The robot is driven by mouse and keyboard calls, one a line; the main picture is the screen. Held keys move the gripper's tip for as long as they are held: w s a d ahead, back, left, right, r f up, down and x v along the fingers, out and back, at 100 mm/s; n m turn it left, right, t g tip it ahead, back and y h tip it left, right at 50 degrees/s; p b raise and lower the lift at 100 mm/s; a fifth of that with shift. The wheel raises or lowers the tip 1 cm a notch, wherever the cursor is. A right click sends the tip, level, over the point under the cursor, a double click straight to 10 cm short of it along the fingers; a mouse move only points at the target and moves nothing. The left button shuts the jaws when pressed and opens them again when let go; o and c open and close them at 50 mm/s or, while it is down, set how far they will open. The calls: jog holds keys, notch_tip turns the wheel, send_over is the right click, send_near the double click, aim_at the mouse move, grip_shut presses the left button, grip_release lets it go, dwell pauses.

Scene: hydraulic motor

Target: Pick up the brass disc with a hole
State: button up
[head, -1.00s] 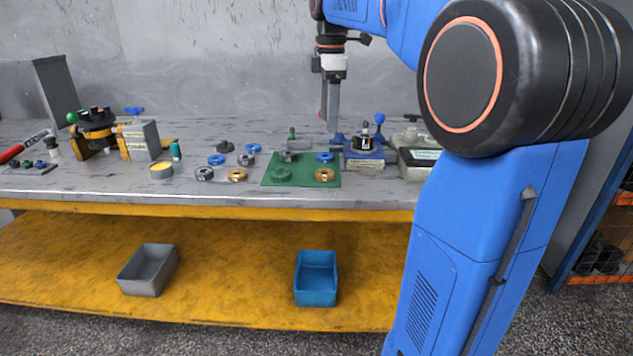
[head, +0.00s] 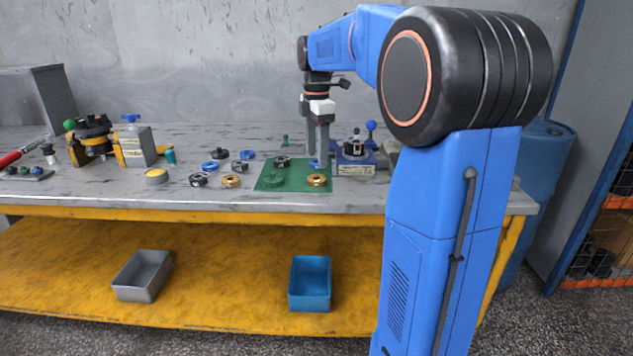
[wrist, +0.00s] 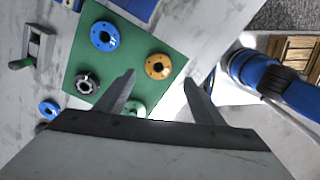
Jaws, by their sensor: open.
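A brass disc with a hole (head: 316,180) lies flat at the front right corner of the green mat (head: 268,183). In the wrist view the brass disc (wrist: 158,66) shows between the fingertips and farther off, with its dark hole facing up. My gripper (head: 316,160) is open and empty above the mat's back right part in the head view. It also shows open in the wrist view (wrist: 159,77). A second brass ring (head: 230,181) lies on the bench left of the mat. The gap between fingertips and disc is hard to judge.
A blue fixture (head: 354,163) stands right of the mat. Several loose rings lie left of it.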

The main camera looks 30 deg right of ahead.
jog(key=shift+w+f, duration=0.15)
jog(key=shift+f, duration=3.3)
jog(key=c, duration=1.3)
notch_tip(320, 180, up, 10)
jog(key=shift+r, duration=0.3)
jog(key=shift+r, duration=0.55)
jog(key=shift+d, duration=0.1)
